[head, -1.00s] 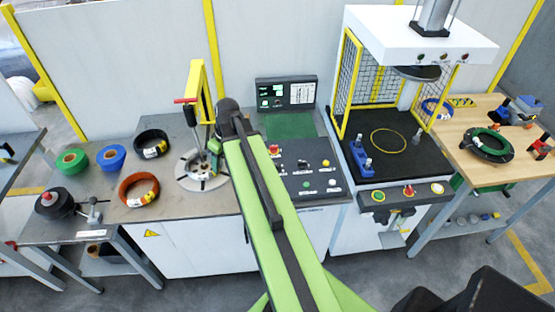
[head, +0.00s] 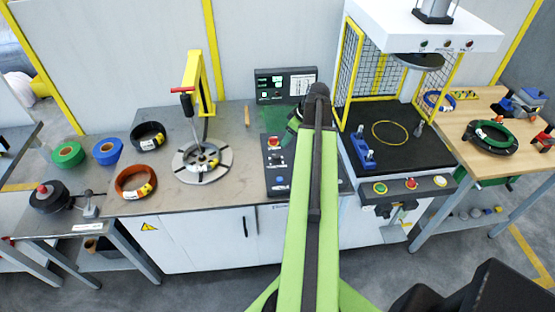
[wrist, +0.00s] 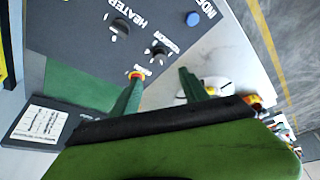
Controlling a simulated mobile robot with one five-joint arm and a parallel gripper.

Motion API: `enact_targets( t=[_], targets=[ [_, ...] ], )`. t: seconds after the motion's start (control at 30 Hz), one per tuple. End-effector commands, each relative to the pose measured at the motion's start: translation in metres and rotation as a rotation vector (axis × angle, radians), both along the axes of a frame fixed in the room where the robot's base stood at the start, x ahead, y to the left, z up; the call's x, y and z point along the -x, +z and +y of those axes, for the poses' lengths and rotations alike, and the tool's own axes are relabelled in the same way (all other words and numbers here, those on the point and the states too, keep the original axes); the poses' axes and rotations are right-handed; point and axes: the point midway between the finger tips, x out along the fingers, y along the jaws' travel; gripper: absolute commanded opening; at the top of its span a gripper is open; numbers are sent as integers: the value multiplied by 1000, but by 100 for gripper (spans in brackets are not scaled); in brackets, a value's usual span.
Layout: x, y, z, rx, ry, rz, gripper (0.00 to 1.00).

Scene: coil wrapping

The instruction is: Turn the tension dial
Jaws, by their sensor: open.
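The tension dial appears to be the small dark knob (wrist: 157,54) beside a blurred label on the dark control panel (wrist: 75,40) in the wrist view. In the head view a knob on the panel (head: 273,157) shows below the red button, small and unclear. My gripper (wrist: 161,79) is open and empty, its two green fingers spread. In the wrist view the knob lies just beyond the fingertips, between their lines, and apart from them. In the head view my gripper (head: 292,126) is over the panel's upper part, and my arm hides the panel's right side.
A red button (wrist: 137,75) sits by the left fingertip, a second knob (wrist: 118,30) by the HEATER label, and a blue button (wrist: 193,18) further off. A screen unit (head: 285,84) stands behind the panel. Left is a round turntable (head: 185,170); right is a caged press (head: 385,140).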

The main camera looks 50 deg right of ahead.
Motion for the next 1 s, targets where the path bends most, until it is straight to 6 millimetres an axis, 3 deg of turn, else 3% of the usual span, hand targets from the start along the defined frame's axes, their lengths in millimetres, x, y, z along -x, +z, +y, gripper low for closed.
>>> enact_targets(
  t=[0.03,0.5,0.63,0.9,1.0],
  targets=[
    [-5,-21,0,0,0,0,53],
    [-44,-117,10,1,2,1,53],
    [-50,-127,11,0,0,1,53],
    [-51,-125,12,0,0,1,53],
    [-51,-125,12,0,0,1,41]
  ],
)
